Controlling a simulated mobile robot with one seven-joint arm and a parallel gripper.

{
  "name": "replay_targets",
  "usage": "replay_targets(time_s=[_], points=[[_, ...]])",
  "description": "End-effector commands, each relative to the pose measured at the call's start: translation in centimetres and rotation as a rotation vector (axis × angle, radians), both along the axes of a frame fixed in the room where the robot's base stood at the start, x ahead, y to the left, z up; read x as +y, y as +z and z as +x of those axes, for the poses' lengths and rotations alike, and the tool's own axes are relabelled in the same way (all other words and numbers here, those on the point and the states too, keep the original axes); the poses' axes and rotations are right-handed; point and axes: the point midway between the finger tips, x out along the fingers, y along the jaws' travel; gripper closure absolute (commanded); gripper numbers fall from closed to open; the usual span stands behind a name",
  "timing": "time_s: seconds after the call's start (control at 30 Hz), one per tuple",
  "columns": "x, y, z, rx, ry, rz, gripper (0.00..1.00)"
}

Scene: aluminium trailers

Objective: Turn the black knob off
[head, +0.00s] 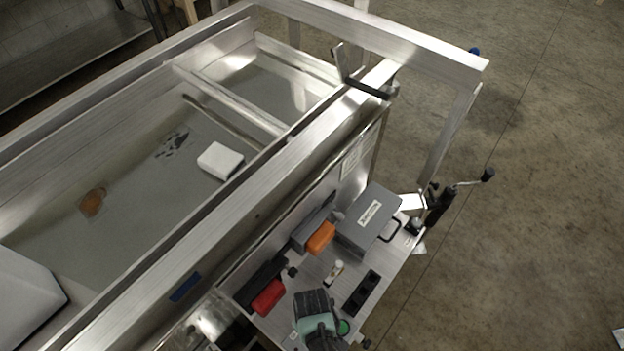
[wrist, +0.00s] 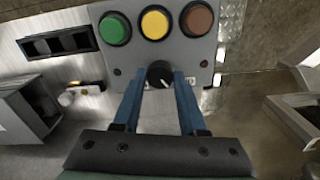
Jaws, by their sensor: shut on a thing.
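The black knob (wrist: 160,73) is a round dial with a white pointer line, on a grey control panel (wrist: 125,65) below a row of green (wrist: 115,28), yellow (wrist: 155,22) and brown-red (wrist: 196,18) buttons. The pointer line slants toward the lower right in the wrist view. My gripper (wrist: 160,80) has one blue finger on each side of the knob and is shut on it. In the head view my gripper's dark and teal body covers most of the panel; the green button (head: 344,326) shows beside it, and the knob is hidden.
Around the gripper on the metal shelf are a grey box (head: 368,222), an orange part (head: 321,238), a red part (head: 268,297) and a black socket strip (head: 362,293). The tall aluminium trailer wall (head: 250,205) rises to the left. Open concrete floor (head: 510,230) lies to the right.

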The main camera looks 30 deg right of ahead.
Motion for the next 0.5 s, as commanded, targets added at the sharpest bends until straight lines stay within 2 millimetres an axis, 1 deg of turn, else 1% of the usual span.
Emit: replay_targets(time_s=[0.2,0.5], points=[[0.01,0.00,-0.04,0.001,0.124,0.001,1.00],[0.00,-0.01,-0.05,0.001,0.202,0.001,1.00]])
